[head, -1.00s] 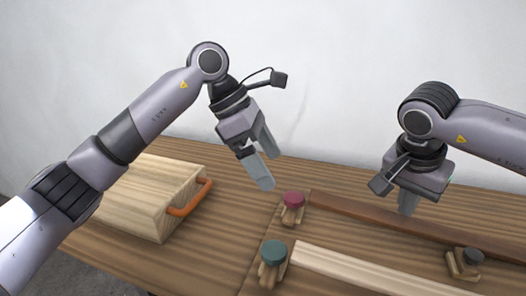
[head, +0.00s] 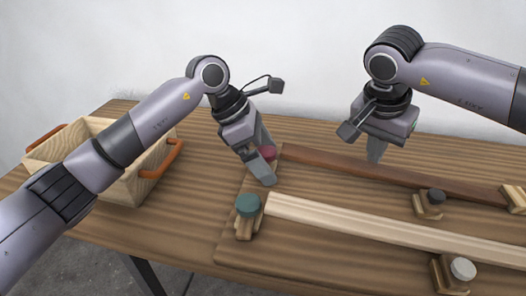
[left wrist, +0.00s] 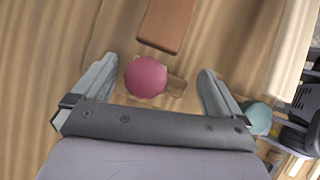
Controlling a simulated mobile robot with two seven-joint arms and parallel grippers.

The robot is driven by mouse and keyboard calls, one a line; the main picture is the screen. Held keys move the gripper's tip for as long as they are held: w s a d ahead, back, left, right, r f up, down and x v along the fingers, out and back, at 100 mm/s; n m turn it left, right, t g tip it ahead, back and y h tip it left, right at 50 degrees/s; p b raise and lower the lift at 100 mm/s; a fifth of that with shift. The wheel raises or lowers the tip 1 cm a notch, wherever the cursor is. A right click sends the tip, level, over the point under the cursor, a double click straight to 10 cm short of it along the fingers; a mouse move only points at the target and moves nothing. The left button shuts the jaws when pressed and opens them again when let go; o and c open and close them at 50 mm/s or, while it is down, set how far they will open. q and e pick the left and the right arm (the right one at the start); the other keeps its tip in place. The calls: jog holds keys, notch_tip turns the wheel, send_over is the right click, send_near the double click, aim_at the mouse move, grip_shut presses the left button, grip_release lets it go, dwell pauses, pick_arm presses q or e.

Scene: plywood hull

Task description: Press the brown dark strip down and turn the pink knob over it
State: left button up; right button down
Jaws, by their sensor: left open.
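The brown dark strip (head: 330,164) lies along the far side of the board; its end shows in the left wrist view (left wrist: 168,24). The pink knob (head: 269,152) stands at the strip's left end, partly hidden by my gripper in the head view. In the left wrist view the knob (left wrist: 147,77) sits between my left gripper's (left wrist: 158,68) spread fingers, with gaps on both sides. Its wooden tab (left wrist: 176,86) points beside the strip's end, not over it. My right gripper (head: 375,152) points down at the dark strip; contact and finger opening are unclear.
A teal knob (head: 248,206) stands at the left end of a pale strip (head: 350,220) in front. A dark grey knob (head: 437,197) and a white knob (head: 463,269) are at the right. An open wooden box (head: 150,184) with orange handles stands at the left.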

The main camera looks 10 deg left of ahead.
pick_arm(q)
jog(key=c, duration=1)
